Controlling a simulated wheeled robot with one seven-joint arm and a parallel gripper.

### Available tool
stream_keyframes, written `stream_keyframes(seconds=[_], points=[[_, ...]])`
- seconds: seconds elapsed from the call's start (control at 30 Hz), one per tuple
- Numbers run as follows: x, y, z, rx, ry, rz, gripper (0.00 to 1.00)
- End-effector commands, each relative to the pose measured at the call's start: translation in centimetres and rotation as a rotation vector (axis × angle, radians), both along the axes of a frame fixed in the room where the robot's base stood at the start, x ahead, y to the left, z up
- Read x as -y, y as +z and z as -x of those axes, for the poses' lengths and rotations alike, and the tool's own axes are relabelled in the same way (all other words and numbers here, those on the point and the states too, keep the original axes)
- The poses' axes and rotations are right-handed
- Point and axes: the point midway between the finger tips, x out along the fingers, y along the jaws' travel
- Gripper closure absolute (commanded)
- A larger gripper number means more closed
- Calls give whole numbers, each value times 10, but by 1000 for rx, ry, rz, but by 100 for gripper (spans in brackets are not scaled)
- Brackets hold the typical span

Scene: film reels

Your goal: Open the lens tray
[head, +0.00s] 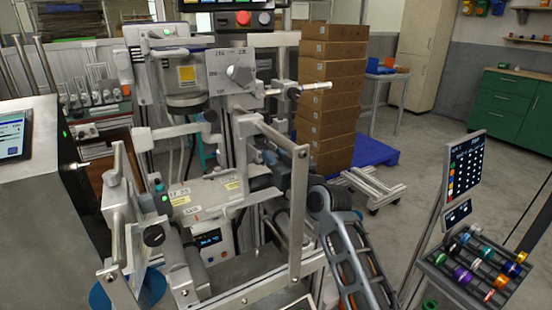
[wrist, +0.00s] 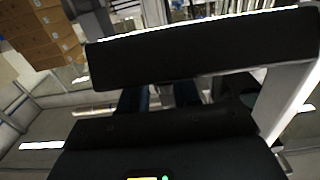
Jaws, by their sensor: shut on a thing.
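A pale metal unit with yellow labels (head: 205,197), which I take to be the lens tray, sits low in the middle of the machine in the head view. I cannot tell how far open it is. My gripper (head: 272,160) is at its right end, behind a metal frame, shut on what looks like the tray's handle. The frame and my own arm hide most of the grip. In the wrist view a broad dark bar and dark parts cover the fingertips, so the contact is hidden.
The frame's upright post (head: 298,215) stands close beside my arm. A lens rack (head: 480,265) with coloured rings and a screen stands at right. A stack of cartons (head: 330,90) stands behind on a blue pallet (head: 362,153). The floor at right is mostly clear.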

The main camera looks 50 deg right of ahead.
Motion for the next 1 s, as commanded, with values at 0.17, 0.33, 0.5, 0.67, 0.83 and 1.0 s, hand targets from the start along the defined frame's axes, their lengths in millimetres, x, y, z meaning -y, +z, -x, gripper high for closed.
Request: stream_keyframes(seconds=[0.17,0.33,0.5,0.67,0.83,1.0], points=[[-2,-1,8,-1,-1,0,100],[-10,-2,35,-2,0,-2,100],[-16,-1,54,-1,1,0,100],[-17,0,58,0,1,0,100],[-17,0,57,0,1,0,100],[-17,0,57,0,1,0,54]])
